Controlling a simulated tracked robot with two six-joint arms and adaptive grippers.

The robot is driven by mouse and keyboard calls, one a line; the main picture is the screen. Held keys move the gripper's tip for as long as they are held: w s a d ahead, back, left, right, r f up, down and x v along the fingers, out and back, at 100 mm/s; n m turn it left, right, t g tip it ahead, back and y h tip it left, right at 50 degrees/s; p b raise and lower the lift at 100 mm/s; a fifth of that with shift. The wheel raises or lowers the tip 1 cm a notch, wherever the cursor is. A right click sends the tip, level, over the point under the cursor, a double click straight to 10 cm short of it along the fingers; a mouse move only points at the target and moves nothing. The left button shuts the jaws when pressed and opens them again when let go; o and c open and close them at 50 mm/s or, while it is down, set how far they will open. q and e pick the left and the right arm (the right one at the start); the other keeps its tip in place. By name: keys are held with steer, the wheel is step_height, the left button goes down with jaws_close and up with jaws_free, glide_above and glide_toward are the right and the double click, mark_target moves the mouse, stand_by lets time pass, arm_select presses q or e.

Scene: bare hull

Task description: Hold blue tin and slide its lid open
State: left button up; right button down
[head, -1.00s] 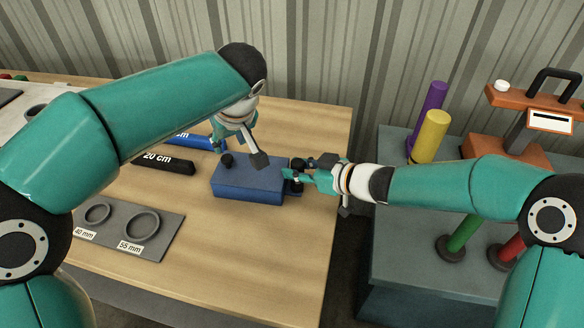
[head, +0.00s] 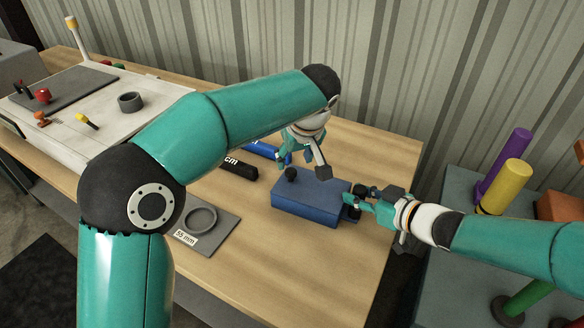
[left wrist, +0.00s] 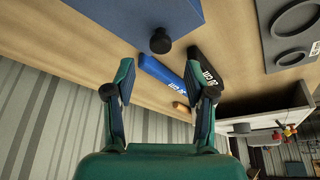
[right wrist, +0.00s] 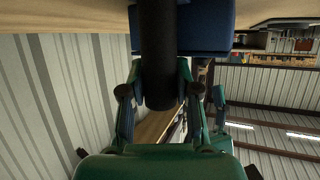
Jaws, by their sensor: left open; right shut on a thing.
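The blue tin (head: 308,204) sits on the wooden table, with a black knob (head: 291,174) on its top near the left end. The knob also shows in the left wrist view (left wrist: 160,42), just beyond the fingertips. My left gripper (head: 303,168) is open above the tin, its fingers to either side of the knob but apart from it. My right gripper (head: 352,203) is shut at the tin's right end. In the right wrist view, its fingers close on a dark cylindrical handle (right wrist: 158,55) against the blue tin (right wrist: 205,28).
A black bar (head: 232,170) and a blue bar (head: 262,150) lie behind and left of the tin. A grey plate (head: 215,236) with a ring is at front left. A side stand holds purple and yellow cylinders (head: 505,185). Bare table lies in front of the tin.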

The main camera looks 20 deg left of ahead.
mark_target(291, 170)
arm_select(q)
steer(key=x, duration=0.5)
steer(key=shift+w+f, duration=0.15)
steer(key=shift+f, duration=0.25)
jaws_close()
steer(key=shift+a, duration=0.1)
